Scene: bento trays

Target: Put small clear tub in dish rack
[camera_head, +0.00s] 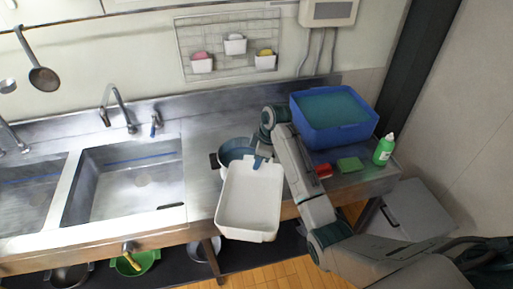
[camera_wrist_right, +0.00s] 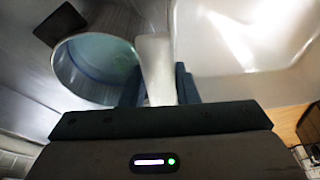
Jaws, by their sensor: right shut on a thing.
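My right gripper (camera_head: 262,160) is shut on the far rim of a white tub (camera_head: 248,225), which looks opaque white rather than clear. The tub is empty and overlaps the counter's front edge in the head view. In the right wrist view, the two blue fingers (camera_wrist_right: 160,88) of that gripper are on either side of the tub's pale wall (camera_wrist_right: 154,62), and the tub's inside fills the upper right. I cannot make out a dish rack. My left gripper is not in view.
A blue-grey pot (camera_head: 233,150) stands just behind the tub. A blue bin (camera_head: 345,137), a red sponge (camera_head: 324,171), a green sponge (camera_head: 349,165) and a green bottle (camera_head: 383,150) are at the right. The sink (camera_head: 142,180) is at the left; the counter between is partly clear.

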